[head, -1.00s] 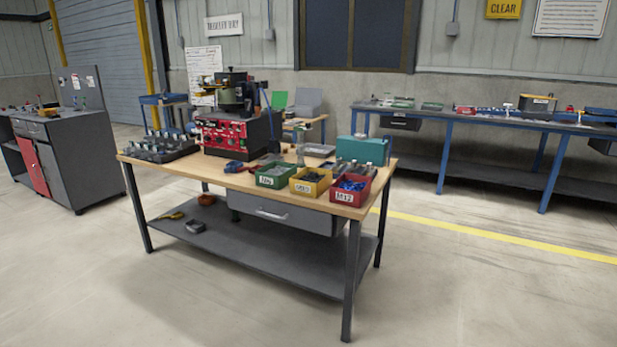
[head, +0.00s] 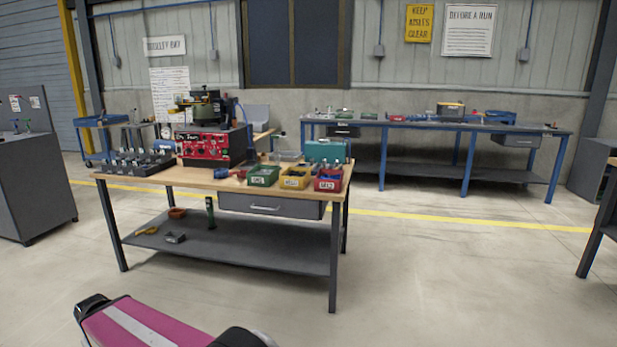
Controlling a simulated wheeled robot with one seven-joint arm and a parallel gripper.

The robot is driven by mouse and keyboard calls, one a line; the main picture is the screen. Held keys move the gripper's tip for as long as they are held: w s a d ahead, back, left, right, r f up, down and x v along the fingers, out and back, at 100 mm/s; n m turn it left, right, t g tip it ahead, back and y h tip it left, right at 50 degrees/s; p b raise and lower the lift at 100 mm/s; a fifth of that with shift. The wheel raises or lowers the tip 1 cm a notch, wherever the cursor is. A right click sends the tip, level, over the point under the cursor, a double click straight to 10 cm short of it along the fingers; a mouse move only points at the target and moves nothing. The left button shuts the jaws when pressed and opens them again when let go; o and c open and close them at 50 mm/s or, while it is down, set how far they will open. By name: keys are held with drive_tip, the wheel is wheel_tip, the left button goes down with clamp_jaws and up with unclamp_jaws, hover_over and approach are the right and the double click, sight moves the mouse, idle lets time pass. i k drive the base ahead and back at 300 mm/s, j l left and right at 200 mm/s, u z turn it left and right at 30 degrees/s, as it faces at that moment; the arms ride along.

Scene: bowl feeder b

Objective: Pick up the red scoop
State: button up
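I cannot clearly make out a red scoop. A small red and blue item (head: 238,173) lies on the wooden table top, left of the green bin; it is too small to tell what it is. A red item (head: 397,118) also sits on the far bench, its shape unclear. My gripper is not in view; only a pink and black part of my arm shows at the bottom left.
The wooden table (head: 130,177) carries a red-fronted machine (head: 203,146), a green bin (head: 263,176), a yellow bin (head: 295,178) and a red bin (head: 328,180). Its lower shelf (head: 250,248) holds small items. The far bench (head: 455,125) is loaded. Floor in front is clear.

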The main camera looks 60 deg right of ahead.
sight(238, 174)
drive_tip(key=z, duration=1.5)
drive_tip(key=i+j+z, duration=0.1)
drive_tip(key=i+j, duration=0.4)
drive_tip(key=j, duration=0.1)
